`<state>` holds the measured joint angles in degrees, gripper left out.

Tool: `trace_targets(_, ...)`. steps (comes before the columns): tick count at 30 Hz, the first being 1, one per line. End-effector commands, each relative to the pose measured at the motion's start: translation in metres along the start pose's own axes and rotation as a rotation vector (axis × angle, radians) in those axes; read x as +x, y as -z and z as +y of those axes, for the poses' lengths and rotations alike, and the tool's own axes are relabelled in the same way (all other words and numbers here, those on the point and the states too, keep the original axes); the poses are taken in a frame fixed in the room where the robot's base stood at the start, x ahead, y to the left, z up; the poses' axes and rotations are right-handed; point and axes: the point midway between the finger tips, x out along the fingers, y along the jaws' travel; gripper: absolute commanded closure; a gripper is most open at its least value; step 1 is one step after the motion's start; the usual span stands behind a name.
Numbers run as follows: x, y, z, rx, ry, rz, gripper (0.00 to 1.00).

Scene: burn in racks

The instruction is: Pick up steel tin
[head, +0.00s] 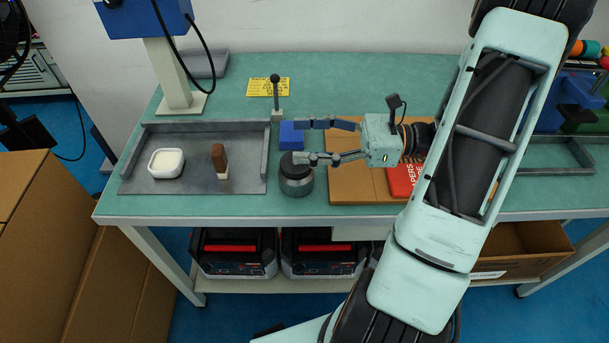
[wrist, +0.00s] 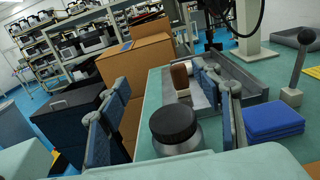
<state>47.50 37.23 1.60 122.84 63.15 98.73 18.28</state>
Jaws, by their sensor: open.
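The steel tin (head: 296,182) is a short round metal tin with a black lid, upright on the green bench near its front edge. It also shows in the wrist view (wrist: 177,142), low and between the two fingers. My gripper (head: 300,141) is open and empty, its fingers pointing left. In the head view the near fingertip overlaps the tin's lid; I cannot tell whether it touches. In the wrist view the tin stands in the gap between the fingers, its base partly hidden by my gripper body.
A grey tray (head: 193,139) left of the tin holds a white dish (head: 166,163) and a brown-topped brush (head: 220,161). A cardboard sheet (head: 352,185) and red item (head: 401,180) lie right.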

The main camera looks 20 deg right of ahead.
Motion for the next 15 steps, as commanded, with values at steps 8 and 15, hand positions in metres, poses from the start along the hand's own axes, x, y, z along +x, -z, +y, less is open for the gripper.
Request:
trace_targets(8, 0.0, 0.06, 0.0, 0.002, -0.001, 0.001, 0.41)
trace_targets(15, 0.013, 0.068, 0.0, -0.002, -0.003, 0.005, 0.41)
